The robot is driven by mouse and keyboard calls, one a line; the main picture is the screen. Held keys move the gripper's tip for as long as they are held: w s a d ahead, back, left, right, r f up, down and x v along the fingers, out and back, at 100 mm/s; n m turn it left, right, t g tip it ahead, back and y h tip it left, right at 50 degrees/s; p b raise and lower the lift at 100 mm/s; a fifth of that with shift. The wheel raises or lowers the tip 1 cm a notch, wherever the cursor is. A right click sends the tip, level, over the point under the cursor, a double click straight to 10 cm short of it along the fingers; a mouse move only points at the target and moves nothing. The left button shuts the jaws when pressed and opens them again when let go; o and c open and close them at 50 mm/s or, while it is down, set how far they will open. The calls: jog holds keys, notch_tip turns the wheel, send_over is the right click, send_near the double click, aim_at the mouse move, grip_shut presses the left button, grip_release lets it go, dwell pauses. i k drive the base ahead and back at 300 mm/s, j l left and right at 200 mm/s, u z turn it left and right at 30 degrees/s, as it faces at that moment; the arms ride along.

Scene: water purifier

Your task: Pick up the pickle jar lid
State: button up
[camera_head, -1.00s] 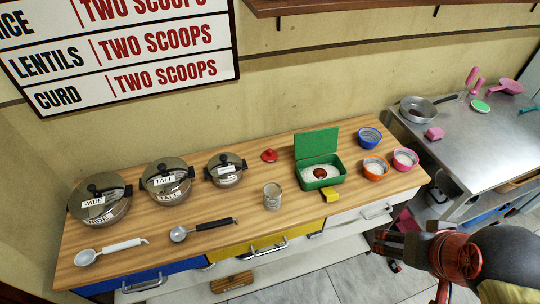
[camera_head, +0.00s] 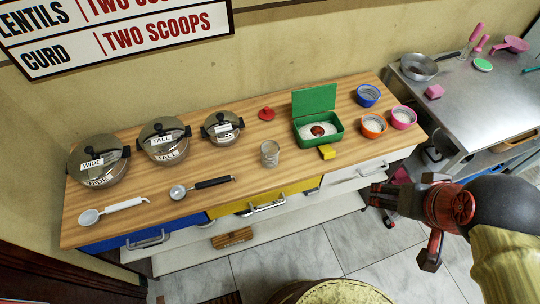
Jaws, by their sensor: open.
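A small red lid with a knob (camera_head: 266,113) lies on the wooden counter, towards its back edge, left of the green box. It looks like the pickle jar lid. An open clear jar (camera_head: 270,153) stands upright in front of it, apart from the lid. My gripper (camera_head: 378,196) is at the right, in front of the white drawer and well away from the lid. It is open, with nothing visible between its fingers.
The wooden counter (camera_head: 232,158) holds three lidded pots, two ladles, an open green box (camera_head: 334,130), a yellow block (camera_head: 327,152) and several small bowls. A metal table (camera_head: 480,95) adjoins at right. A round yellowish top (camera_head: 335,293) stands at the bottom.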

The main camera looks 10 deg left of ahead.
aim_at(267, 113)
jog(key=i+j, duration=0.15)
jog(key=i, duration=0.2)
jog(key=i+j, duration=0.2)
jog(key=i, duration=0.2)
jog(key=u, duration=2.4)
